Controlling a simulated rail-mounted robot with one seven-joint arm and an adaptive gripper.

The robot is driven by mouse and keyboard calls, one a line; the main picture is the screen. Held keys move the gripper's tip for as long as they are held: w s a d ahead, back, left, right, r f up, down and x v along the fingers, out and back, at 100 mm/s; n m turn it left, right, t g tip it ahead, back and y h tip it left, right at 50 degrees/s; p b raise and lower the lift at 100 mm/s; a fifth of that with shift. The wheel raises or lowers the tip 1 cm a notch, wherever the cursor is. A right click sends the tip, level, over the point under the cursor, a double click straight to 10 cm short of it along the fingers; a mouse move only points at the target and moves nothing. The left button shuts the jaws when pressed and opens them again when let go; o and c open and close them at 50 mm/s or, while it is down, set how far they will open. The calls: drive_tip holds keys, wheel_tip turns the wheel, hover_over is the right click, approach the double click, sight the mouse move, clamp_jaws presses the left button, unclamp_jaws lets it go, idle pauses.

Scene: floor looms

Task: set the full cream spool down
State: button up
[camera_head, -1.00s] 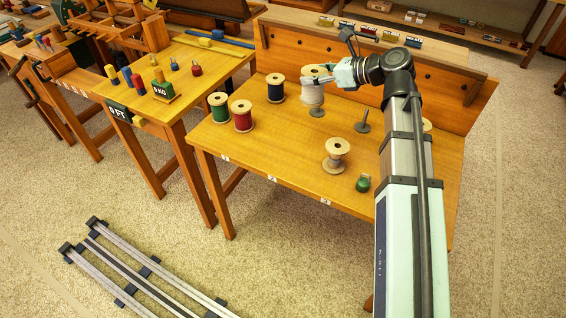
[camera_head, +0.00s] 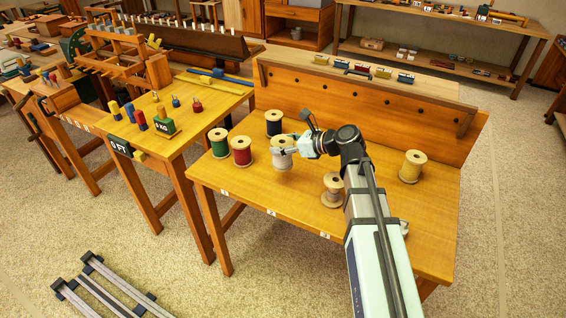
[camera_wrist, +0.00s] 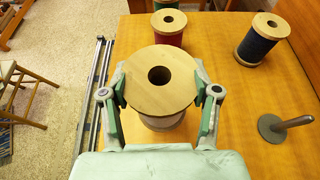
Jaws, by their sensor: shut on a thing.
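The full cream spool (camera_head: 283,155), with pale thread and wooden flanges, is upright in my gripper (camera_head: 284,150) over the front left part of the bench. In the wrist view my gripper (camera_wrist: 160,92) has one finger on each side of the spool, and its round top flange (camera_wrist: 160,80) hides most of its thread. Whether its base touches the bench top cannot be told. A bare metal peg on a round base (camera_wrist: 285,126) stands to the right of the spool in the wrist view; my arm hides it in the head view.
The red spool (camera_head: 241,152), green spool (camera_head: 219,144) and navy spool (camera_head: 273,124) stand close by on the bench (camera_head: 270,193). A thinly wound spool (camera_head: 332,190) stands to the right, and a yellowish spool (camera_head: 411,168) farther right. The front left bench surface is clear.

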drive_tip(key=shift+f, duration=3.6)
drive_tip(key=shift+f, duration=0.1)
drive_tip(key=o, duration=1.3)
drive_tip(key=shift+c, duration=0.2)
drive_tip(key=b+v, duration=0.1)
drive_tip(key=v, duration=1.1)
